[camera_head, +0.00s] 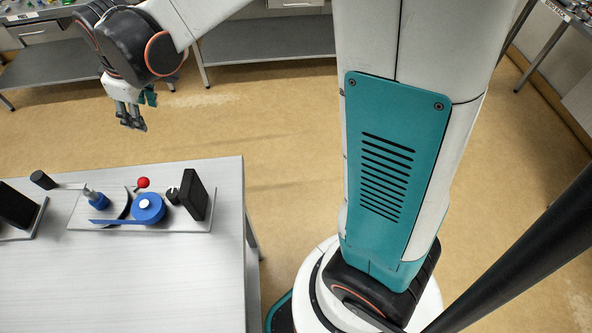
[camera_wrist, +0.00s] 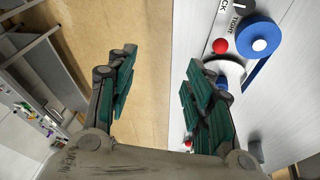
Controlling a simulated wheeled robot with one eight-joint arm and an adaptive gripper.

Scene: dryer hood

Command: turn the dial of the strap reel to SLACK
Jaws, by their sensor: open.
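The strap reel unit lies on the light table, with a blue round reel (camera_head: 148,208) with a white centre and a blue strap. A red ball (camera_head: 143,182) stands beside the reel. In the wrist view the blue reel (camera_wrist: 259,42) and the red ball (camera_wrist: 219,46) show at upper right, near printed lettering reading "TIGHT" and a cut-off "CK". A pale disc beside the ball is partly hidden by my right finger; which part is the dial is hard to tell. My gripper (camera_head: 130,118) is open and empty, pointing down beyond the table's far edge, apart from the unit.
A black upright block (camera_head: 194,194) stands at the unit's right end. A black-ended handle (camera_head: 42,180) and another dark device (camera_head: 16,206) are at left. The table's (camera_head: 180,285) near part is clear. Benches stand along the back; open floor (camera_head: 255,120) lies between.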

